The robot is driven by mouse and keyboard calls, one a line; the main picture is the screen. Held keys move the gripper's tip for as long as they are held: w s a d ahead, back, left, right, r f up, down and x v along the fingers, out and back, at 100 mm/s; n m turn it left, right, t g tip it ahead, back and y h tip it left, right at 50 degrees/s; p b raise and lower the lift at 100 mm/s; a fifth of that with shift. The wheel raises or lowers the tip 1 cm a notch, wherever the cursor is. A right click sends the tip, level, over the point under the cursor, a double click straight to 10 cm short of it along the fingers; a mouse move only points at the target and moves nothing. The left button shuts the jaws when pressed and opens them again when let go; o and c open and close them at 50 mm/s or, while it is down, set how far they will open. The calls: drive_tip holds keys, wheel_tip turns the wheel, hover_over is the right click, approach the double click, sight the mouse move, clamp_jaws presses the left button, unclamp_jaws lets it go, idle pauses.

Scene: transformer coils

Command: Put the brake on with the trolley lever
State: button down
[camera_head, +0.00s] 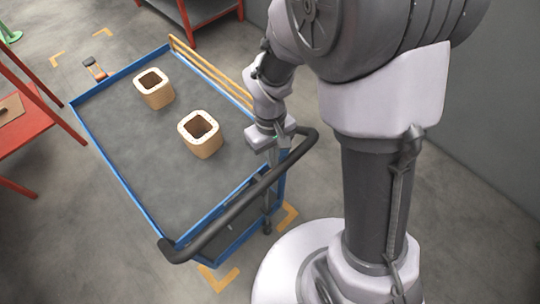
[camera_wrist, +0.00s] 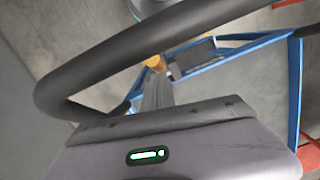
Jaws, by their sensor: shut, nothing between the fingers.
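The trolley (camera_head: 125,175) has a grey top, a blue rim and a black push handle (camera_head: 240,200), which also crosses the wrist view (camera_wrist: 150,40). My gripper (camera_head: 273,160) points down between the handle and the trolley's near right corner. Its fingers (camera_wrist: 156,80) look shut and empty. A thin grey upright part (camera_head: 268,208) with a dark lower end shows just below the handle; I cannot tell whether it is the brake lever. A small orange patch (camera_wrist: 152,61) shows by the fingertips in the wrist view; I cannot tell what it is.
Two tan hollow coils (camera_head: 201,134) (camera_head: 154,88) stand on the trolley top. Yellow rails (camera_head: 212,70) run along its right side. Red racks (camera_head: 20,120) stand to the left and at the back. Orange corner marks (camera_head: 219,278) lie on the floor. A grey wall is at right.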

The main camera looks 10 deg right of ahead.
drive_tip(key=shift+s+d+f, duration=0.2)
drive_tip(key=shift+s+d, duration=0.35)
drive_tip(key=shift+s, duration=0.2)
